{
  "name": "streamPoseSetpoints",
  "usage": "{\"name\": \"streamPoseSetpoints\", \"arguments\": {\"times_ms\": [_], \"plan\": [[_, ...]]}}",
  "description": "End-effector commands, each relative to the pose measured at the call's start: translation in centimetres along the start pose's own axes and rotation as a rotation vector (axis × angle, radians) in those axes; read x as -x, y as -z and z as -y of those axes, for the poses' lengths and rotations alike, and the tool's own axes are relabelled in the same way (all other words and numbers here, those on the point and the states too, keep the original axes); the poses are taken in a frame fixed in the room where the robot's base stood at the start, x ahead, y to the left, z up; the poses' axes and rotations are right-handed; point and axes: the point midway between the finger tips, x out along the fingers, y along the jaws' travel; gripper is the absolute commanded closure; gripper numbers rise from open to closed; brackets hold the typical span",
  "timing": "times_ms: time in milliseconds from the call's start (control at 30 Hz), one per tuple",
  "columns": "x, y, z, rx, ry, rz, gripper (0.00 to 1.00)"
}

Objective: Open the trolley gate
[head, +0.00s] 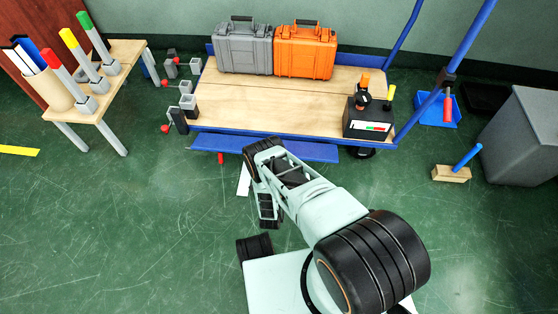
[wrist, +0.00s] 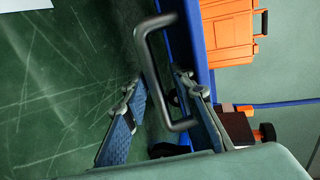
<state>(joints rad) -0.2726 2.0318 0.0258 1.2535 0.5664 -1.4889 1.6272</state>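The trolley (head: 230,100) has a blue frame and a wooden deck. A blue panel (head: 318,153), apparently the gate, runs low along its front edge. A dark grey U-shaped handle (wrist: 150,65) stands out beside a blue edge (wrist: 178,30) in the wrist view. My gripper (wrist: 157,80) is open, with one finger on each side of the handle's long bar. The fingers look apart from the bar; contact cannot be made out.
A grey case (head: 243,50), an orange case (head: 305,52) and a black device (head: 368,120) stand on the deck. A small table (head: 125,55) with coloured tools is at left. Floor at front left is mostly clear.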

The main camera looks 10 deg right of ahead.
Motion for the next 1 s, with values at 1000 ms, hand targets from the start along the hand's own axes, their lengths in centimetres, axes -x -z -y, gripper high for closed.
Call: {"name": "streamPoseSetpoints", "arguments": {"times_ms": [1000], "plan": [[1.8, -0.1, 9.2, -0.002, 0.009, 0.0, 0.71]]}}
